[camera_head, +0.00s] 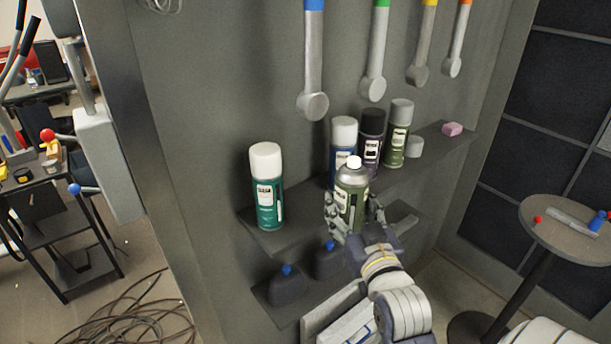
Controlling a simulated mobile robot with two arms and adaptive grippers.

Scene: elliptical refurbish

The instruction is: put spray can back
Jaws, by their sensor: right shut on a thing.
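My right gripper (356,215) is shut on an olive-green spray can (352,186) with a small white nozzle. The can is upright, in front of the wall shelf (275,238); whether its base touches the shelf I cannot tell. A teal spray can (266,190) with a white cap stands at the shelf's left end. Behind the held can stand a blue can (343,134) with a white cap, a dark can (371,136) and an olive can (398,135) with a grey cap. My left gripper is not in view.
A small grey cap (414,147) and a pink block (452,129) lie on the shelf's right part. Wrenches (313,70) hang above. Dark bottles (287,287) with blue caps stand on a lower shelf. A round table (575,240) stands right. Shelf space shows between the teal and blue cans.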

